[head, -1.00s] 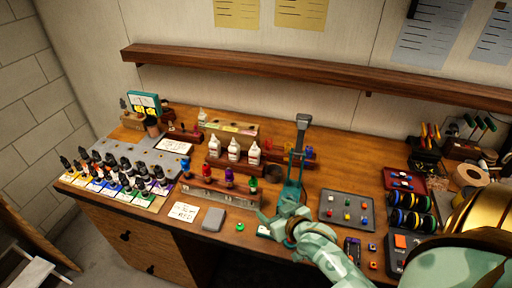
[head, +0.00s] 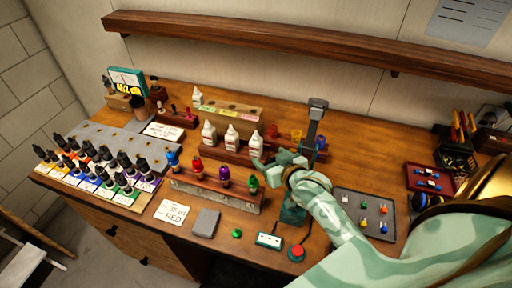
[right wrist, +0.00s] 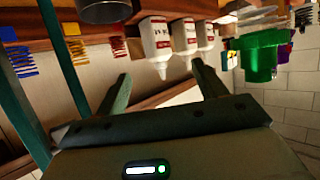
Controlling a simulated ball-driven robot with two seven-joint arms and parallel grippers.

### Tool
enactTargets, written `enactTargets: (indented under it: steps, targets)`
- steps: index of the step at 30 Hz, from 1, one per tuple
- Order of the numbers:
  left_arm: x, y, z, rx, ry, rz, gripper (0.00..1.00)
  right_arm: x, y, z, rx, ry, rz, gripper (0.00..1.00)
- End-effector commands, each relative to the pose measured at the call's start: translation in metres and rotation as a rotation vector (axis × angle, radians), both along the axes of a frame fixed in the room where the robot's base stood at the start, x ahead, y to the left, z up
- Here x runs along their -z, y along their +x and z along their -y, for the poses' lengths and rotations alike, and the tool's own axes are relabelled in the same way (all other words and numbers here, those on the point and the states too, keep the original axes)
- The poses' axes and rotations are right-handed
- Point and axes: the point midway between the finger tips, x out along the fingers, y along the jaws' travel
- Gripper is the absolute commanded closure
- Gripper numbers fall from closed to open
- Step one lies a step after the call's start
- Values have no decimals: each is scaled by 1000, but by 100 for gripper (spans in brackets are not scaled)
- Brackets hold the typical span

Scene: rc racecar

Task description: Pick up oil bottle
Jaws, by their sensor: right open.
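Three white bottles with red markings stand upright in a row in a wooden rack: a left one (head: 209,134), a middle one (head: 231,140) and a right one (head: 254,144). Their labels are too small to read, so I cannot tell which is the oil bottle. My right gripper (head: 266,164) is just in front of the right bottle. In the right wrist view the picture is upside down, and my open gripper (right wrist: 163,88) has its fingers spread with nothing between them. The nearest white bottle (right wrist: 157,42) shows beyond the fingertips. My left gripper is not in view.
A front rack (head: 215,193) holds blue, red, purple and green bottles, the green one (head: 253,186) close to my right arm. A teal stand (head: 294,210) is beside my forearm. A grey tray (head: 345,205) with small parts lies right. Dark dropper bottles crowd the left.

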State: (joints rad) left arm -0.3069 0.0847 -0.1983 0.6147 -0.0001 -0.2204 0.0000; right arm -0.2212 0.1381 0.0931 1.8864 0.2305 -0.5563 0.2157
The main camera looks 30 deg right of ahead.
Motion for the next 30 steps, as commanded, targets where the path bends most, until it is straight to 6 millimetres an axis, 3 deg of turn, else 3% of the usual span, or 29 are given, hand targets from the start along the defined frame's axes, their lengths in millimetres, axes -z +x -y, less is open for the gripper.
enactTargets:
  steps: [6, 14, 21, 30]
  targets:
    - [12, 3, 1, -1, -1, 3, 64, 21, 46, 4, 0, -1, -1, 30]
    - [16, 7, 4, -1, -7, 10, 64, 29, 68, 7, 0, -1, -1, 30]
    - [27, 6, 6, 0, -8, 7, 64, 44, 102, 13, 0, -1, -1, 30]
    - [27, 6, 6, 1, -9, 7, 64, 44, 108, 13, 0, -1, -1, 30]
